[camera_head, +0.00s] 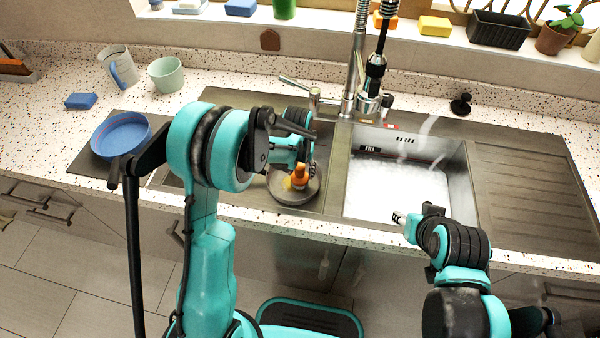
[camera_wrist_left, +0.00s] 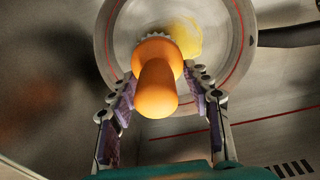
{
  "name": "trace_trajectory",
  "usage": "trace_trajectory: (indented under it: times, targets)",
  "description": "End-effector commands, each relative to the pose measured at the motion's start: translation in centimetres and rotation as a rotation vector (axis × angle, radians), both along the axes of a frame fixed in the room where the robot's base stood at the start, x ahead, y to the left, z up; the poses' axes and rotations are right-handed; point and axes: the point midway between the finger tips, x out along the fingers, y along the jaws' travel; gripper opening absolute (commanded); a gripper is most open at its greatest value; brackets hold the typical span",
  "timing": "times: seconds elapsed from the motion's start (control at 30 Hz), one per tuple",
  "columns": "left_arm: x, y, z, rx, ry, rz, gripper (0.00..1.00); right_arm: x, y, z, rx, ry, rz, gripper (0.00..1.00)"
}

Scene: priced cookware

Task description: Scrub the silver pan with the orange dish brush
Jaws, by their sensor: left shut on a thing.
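The silver pan (camera_head: 284,194) sits on the metal counter left of the sink. The wrist view shows its round inside (camera_wrist_left: 122,40) with a red ring, a yellow smear (camera_wrist_left: 187,36) and a dark handle (camera_wrist_left: 292,35) to the right. The orange dish brush (camera_head: 300,176) stands over the pan, handle toward the wrist camera (camera_wrist_left: 158,92). My left gripper (camera_head: 298,160) is shut around the brush. White bristles show at its far end, over the pan's inside beside the smear; contact is hard to tell. My right gripper (camera_head: 399,218) is by the sink's front edge, its fingers too small to read.
A sink (camera_head: 470,185) with foamy water lies right of the pan, under a tall tap (camera_head: 358,60). A blue pan (camera_head: 120,133), blue sponge (camera_head: 80,100), mug (camera_head: 118,68) and green cup (camera_head: 167,75) stand at left. The ribbed drainboard (camera_head: 530,180) at right is clear.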

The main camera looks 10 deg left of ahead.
Motion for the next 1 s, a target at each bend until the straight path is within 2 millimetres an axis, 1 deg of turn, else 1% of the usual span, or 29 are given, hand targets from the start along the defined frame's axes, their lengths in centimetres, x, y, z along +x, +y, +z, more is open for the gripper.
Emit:
trace_trajectory:
  times: [0.03,0.6,0.73,1.0]
  targets:
    - [-0.1,0.1,1.3,0.0,0.001,0.001,0.0,0.0,0.0,0.7,0.0,0.0,0.0,0.4]
    - [0.4,0.3,6.2,0.0,0.001,0.001,0.0,0.0,0.0,4.0,0.0,0.0,0.0,0.4]
    - [0.4,0.3,6.7,0.0,0.001,0.002,0.0,0.0,0.0,4.2,0.0,0.0,0.0,0.4]
    - [0.4,0.3,6.7,0.0,0.001,0.001,0.0,0.0,0.0,4.2,0.0,0.0,0.0,0.4]
